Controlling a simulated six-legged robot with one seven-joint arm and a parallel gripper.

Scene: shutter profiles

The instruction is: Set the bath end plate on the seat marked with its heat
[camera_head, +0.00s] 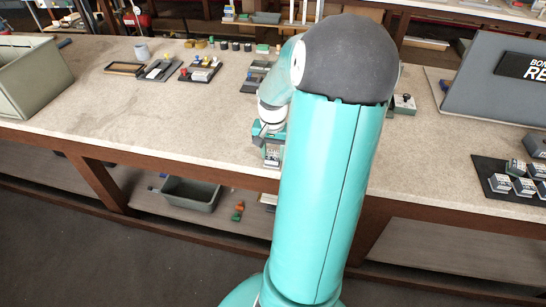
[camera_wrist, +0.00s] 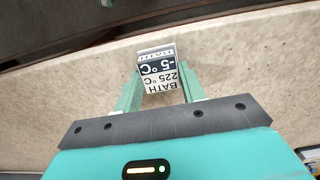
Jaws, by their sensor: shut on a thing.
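The bath end plate (camera_wrist: 157,68) is a small pale block with a label reading "BATH", "225 °C" and, on a dark band, "-5 °C". My gripper (camera_wrist: 160,82) is shut on it, one green finger on each side. The plate is over the pale bench top, near its front edge. In the head view, my gripper (camera_head: 270,138) and the plate (camera_head: 273,157) show small at the front edge, left of my arm. I cannot make out a seat marked with a heat; my arm hides part of the bench.
A black board (camera_head: 484,172) with several labelled grey blocks lies at the right, before a grey sign panel (camera_head: 490,90). A beige bin (camera_head: 38,82) stands at the far left. Small trays (camera_head: 160,70) lie towards the back. The front left bench is clear.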

